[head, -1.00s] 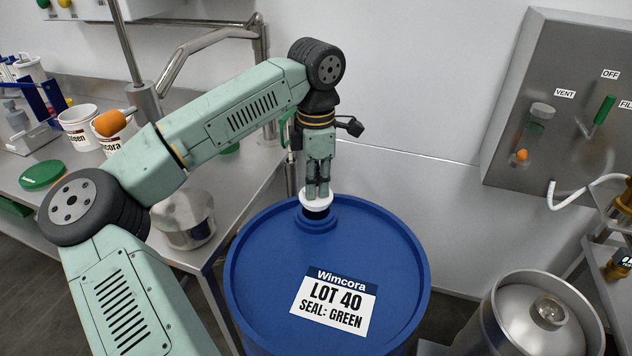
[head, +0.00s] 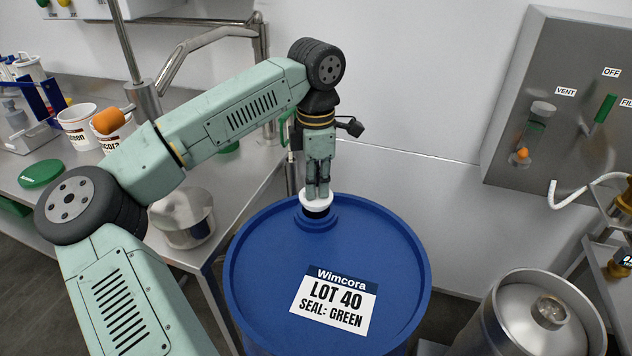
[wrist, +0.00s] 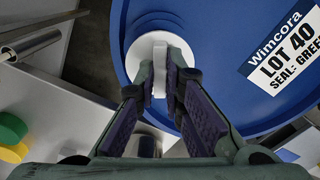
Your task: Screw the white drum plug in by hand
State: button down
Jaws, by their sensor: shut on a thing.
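The white drum plug (head: 316,204) is at the bung on top of the blue drum (head: 270,240), near its far edge. A dark band shows under the plug's white rim; I cannot tell how deep it sits. My gripper (head: 317,192) points straight down and is shut on the plug's raised grip. In the wrist view, the fingers (wrist: 168,95) close on the upright white grip of the plug (wrist: 150,50), whose round flange shows around them. The drum's label reads Wimcora, LOT 40, SEAL: GREEN.
A steel bench (head: 100,185) on the left holds white tubs (head: 78,128), a green lid (head: 41,174) and a steel pot (head: 185,215). A valve panel (head: 565,110) hangs at right, above a steel vessel (head: 545,325). The drum top around its label is clear.

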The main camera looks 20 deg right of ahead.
jog(key=shift+f+b, duration=1)
jog(key=shift+f, duration=0.45)
jog(key=c, duration=1.6)
grip_release()
jog(key=shift+r+p, duration=2.05)
jog(key=shift+r, duration=0.95)
